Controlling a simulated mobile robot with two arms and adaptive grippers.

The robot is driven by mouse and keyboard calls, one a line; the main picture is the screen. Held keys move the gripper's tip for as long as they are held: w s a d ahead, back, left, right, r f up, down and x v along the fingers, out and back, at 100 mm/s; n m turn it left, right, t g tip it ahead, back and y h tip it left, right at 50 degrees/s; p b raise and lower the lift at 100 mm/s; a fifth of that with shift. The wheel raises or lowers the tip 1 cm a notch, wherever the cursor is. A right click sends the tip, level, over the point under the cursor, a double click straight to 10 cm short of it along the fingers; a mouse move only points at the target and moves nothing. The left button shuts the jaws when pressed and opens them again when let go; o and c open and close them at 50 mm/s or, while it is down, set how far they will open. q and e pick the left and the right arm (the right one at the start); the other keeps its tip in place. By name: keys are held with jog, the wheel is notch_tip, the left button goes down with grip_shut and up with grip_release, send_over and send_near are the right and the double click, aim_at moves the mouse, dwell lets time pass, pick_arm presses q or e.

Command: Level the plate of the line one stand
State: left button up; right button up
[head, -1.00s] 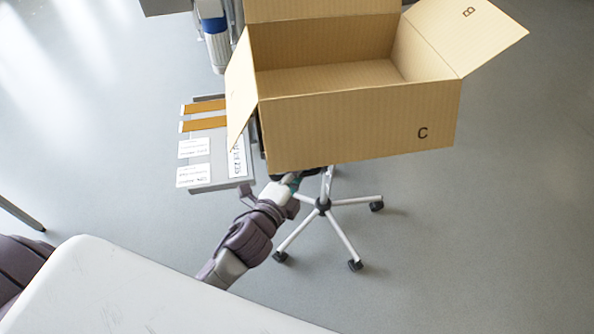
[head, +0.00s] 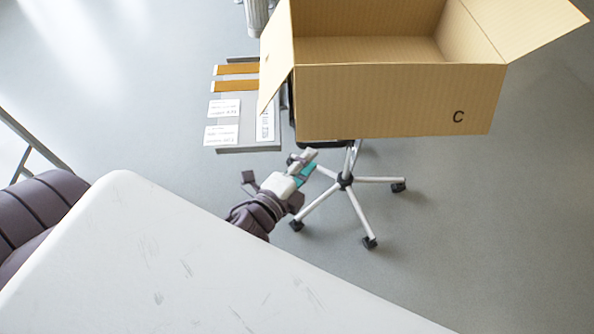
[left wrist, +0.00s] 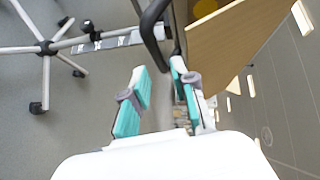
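A flat grey panel (head: 235,136) with two orange strips and white labels lies left of the cardboard box in the head view. I cannot tell whether it belongs to the line one stand, and I cannot read its labels. My left gripper (head: 311,166) is in front of and below the box, apart from the panel. In the left wrist view the left gripper (left wrist: 160,82) has its teal-padded fingers spread, with nothing clearly held between them. My right gripper is not in view.
An open cardboard box (head: 390,100) marked C sits above a wheeled five-star base (head: 345,181). A black loop (left wrist: 152,32) lies just beyond my left fingers. A scuffed white surface (head: 170,260) fills the front. Grey floor is open at right.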

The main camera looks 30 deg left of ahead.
pick_arm(q)
jog(key=shift+v, duration=2.2)
